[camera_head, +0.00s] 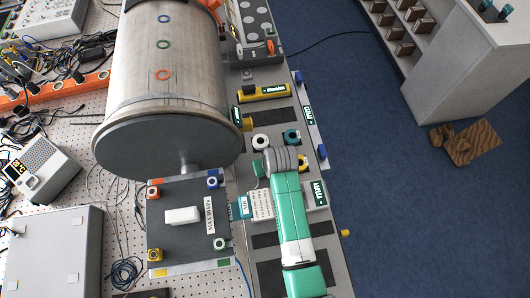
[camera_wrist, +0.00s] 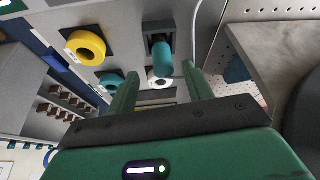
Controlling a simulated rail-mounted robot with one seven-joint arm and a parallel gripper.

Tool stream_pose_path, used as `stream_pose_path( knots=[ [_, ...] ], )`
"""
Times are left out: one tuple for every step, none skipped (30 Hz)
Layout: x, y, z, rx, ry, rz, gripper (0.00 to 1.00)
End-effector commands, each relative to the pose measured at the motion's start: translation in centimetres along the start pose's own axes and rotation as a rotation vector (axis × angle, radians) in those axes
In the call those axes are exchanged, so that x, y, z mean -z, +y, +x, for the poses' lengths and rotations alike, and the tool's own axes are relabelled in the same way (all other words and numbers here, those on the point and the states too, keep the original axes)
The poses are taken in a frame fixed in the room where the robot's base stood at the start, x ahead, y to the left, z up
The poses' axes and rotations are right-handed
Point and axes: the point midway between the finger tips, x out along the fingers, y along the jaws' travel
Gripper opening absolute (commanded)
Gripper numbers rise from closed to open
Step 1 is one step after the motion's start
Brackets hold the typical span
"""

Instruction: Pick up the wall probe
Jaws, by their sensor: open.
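No part is clearly marked as the wall probe. The likeliest candidate is a teal rounded cylinder (camera_wrist: 163,62) in a dark square recess, seen in the wrist view ahead of my fingers. I cannot be sure that it is the probe. My gripper (camera_wrist: 160,72) has its two green fingers apart, with the cylinder showing between and beyond the fingertips. I see no contact, and the gap ahead is hard to judge. In the head view my green arm reaches up over the grey panel strip, and its fingers cannot be made out.
In the wrist view, a yellow ring (camera_wrist: 86,45), a teal ring (camera_wrist: 112,83) and a white ring (camera_wrist: 158,80) sit close by. A large metal drum (camera_head: 165,75) stands left of my arm in the head view. A yellow device (camera_head: 263,92) lies farther up the strip.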

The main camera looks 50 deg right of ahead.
Motion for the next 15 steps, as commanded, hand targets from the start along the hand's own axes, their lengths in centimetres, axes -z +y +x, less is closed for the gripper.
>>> stream_pose_path(
  knots=[
    [-0.1, -0.1, 0.4, 0.000, -0.001, 0.000, 0.51],
    [-0.1, -0.1, 0.8, 0.001, -0.002, 0.000, 0.51],
    [-0.2, -0.3, 1.5, 0.001, -0.003, 0.000, 0.51],
    [-0.2, -0.4, 2.1, 0.001, -0.003, 0.001, 0.51],
    [-0.3, -0.4, 2.7, 0.001, -0.001, 0.001, 0.51],
    [-0.4, -0.5, 3.5, 0.001, -0.001, 0.002, 0.51],
    [-0.3, -0.4, 4.0, 0.001, -0.001, 0.003, 0.51],
    [-0.3, -0.4, 4.3, 0.001, 0.000, 0.004, 0.51],
    [-0.3, -0.4, 4.7, 0.001, 0.000, 0.004, 0.51],
    [-0.3, -0.4, 4.9, 0.001, 0.000, 0.003, 0.51],
    [-0.3, -0.4, 5.0, 0.000, 0.000, 0.003, 0.51],
    [-0.3, -0.4, 5.1, 0.000, 0.001, 0.002, 0.51],
    [-0.3, -0.4, 5.1, 0.000, 0.001, 0.002, 0.51],
    [-0.3, -0.4, 5.1, 0.000, 0.002, 0.002, 0.51],
    [-0.3, -0.4, 5.1, 0.000, 0.002, 0.002, 0.51]
  ],
)
